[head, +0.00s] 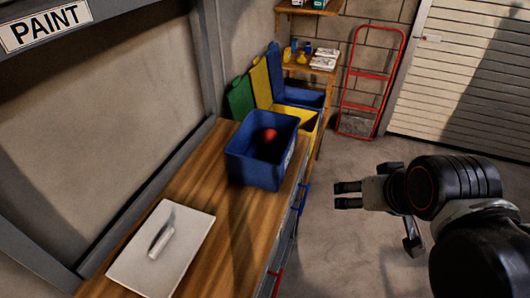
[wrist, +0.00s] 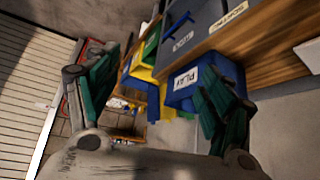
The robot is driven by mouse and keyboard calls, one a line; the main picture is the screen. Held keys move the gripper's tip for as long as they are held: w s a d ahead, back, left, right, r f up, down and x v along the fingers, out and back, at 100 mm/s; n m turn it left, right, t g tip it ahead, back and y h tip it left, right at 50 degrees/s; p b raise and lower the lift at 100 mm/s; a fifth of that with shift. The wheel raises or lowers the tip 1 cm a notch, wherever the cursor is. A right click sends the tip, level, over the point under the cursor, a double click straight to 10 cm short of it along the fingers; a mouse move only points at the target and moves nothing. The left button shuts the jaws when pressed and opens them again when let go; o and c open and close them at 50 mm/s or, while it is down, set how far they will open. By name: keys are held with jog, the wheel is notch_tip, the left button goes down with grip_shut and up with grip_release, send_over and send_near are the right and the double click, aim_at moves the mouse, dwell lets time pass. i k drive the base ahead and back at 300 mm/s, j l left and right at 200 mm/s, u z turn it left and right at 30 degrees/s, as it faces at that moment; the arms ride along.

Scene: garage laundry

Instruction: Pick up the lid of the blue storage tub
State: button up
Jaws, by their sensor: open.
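The blue storage tub (head: 246,166) stands without a cover on the wooden workbench, with a red thing inside. The pale grey lid (head: 186,252) lies flat on the bench at the near left, apart from the tub, with a raised handle (head: 161,242) in its middle. My gripper (head: 347,195) is open and empty in the air over the floor, right of the bench and away from the lid. In the wrist view my gripper (wrist: 157,92) shows its two spread green-padded fingers. The tub (wrist: 197,72) there bears a "PLAY" label. A pale edge at far right may be the lid.
Green, yellow and blue bins (head: 259,84) stand behind the bench. Drawers with handles line the bench front. The floor (head: 345,245) right of the bench looks clear.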

aim_at(154, 263)
jog(key=u, duration=1.7)
